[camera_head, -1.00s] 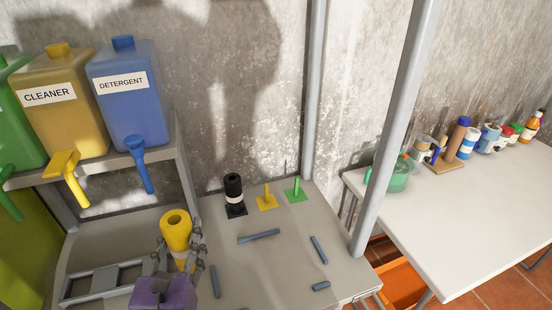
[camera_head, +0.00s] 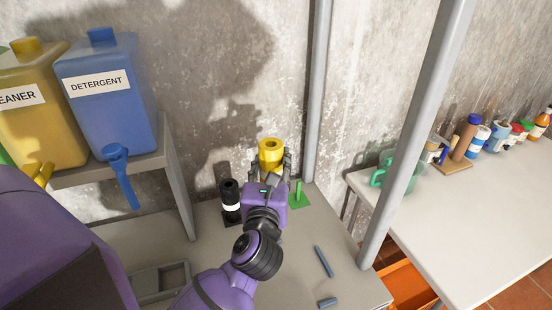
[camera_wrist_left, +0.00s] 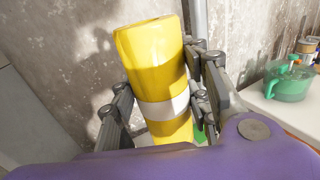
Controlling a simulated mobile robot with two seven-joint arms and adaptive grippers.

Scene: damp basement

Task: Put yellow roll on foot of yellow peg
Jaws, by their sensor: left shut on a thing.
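The yellow roll (camera_head: 271,153), with a white band, is held upright by my left gripper (camera_head: 270,170). In the left wrist view the yellow roll (camera_wrist_left: 158,75) stands slightly tilted between the two fingers of my left gripper (camera_wrist_left: 160,100), which are shut on it. In the head view the roll is at the back of the table, between the black roll and the green peg. The yellow peg is hidden behind my gripper and arm, so I cannot tell how the roll's lower end sits relative to it. My right gripper is not in view.
A black roll (camera_head: 230,201) stands close on the left. A green peg (camera_head: 299,195) is close on the right. Blue-grey bars (camera_head: 323,262) lie at the front right. A metal post (camera_head: 318,90) rises behind. A blue detergent tank (camera_head: 112,95) stands on a shelf at left.

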